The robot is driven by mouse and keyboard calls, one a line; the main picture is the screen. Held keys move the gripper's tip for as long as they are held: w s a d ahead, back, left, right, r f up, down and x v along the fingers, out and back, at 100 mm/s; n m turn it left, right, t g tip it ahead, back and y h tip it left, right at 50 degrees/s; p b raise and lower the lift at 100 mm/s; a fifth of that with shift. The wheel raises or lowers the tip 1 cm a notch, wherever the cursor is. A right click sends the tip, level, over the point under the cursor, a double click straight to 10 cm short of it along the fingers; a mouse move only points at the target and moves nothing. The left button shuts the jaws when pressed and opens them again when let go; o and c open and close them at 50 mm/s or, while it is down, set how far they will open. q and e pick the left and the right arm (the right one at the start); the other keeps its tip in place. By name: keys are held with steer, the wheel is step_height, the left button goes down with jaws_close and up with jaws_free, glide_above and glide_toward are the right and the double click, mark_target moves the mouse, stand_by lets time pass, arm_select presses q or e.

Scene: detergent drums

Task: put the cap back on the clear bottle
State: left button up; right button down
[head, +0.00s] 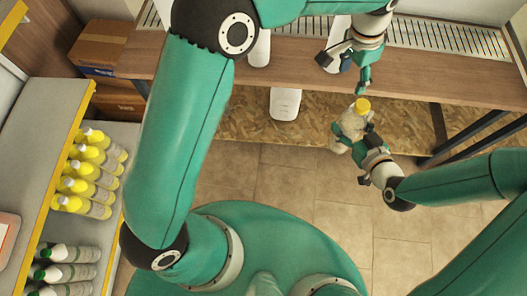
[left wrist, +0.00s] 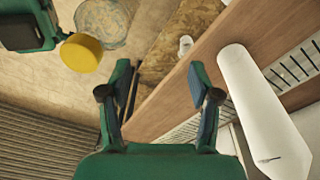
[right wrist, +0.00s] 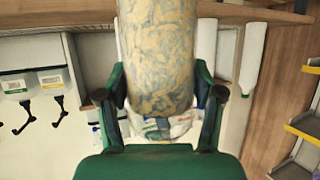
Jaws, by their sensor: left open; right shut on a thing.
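My right gripper (head: 352,142) is shut on the clear bottle (head: 347,124), in front of the wooden bench. The yellow cap (head: 362,104) shows at the bottle's upper end in the head view. In the left wrist view the cap (left wrist: 82,52) overlaps the edge of the bottle's round outline (left wrist: 103,22); I cannot tell whether it sits on the neck. My left gripper (head: 347,72) is open and empty just above the cap; its fingers (left wrist: 160,90) have nothing between them.
A wooden bench (head: 430,78) with a slatted strip spans the back. A white container (head: 285,103) stands under its front edge, and a white bottle (head: 260,48) stands behind. At left, a shelf (head: 40,150) holds several yellow-capped bottles. Cardboard boxes (head: 100,48) lie back left. Tiled floor is clear below.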

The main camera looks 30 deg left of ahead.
arm_select(q)
steer(key=s+a+f+n+h, duration=0.1)
steer(key=s+a+f+n, duration=0.15)
steer(key=f, duration=0.75)
steer(key=s+a+f+n+h, duration=0.1)
steer(key=s+a+f, duration=0.25)
steer(key=f, duration=0.55)
steer(key=s+a+f+n, duration=0.3)
steer(key=s+f, duration=0.2)
steer(key=s, duration=0.4)
steer(key=s+a+f+n, duration=0.3)
steer(key=s+f+n, duration=0.1)
steer(key=s, duration=0.5)
steer(key=shift+f+h, duration=0.35)
steer(key=shift+h, duration=0.05)
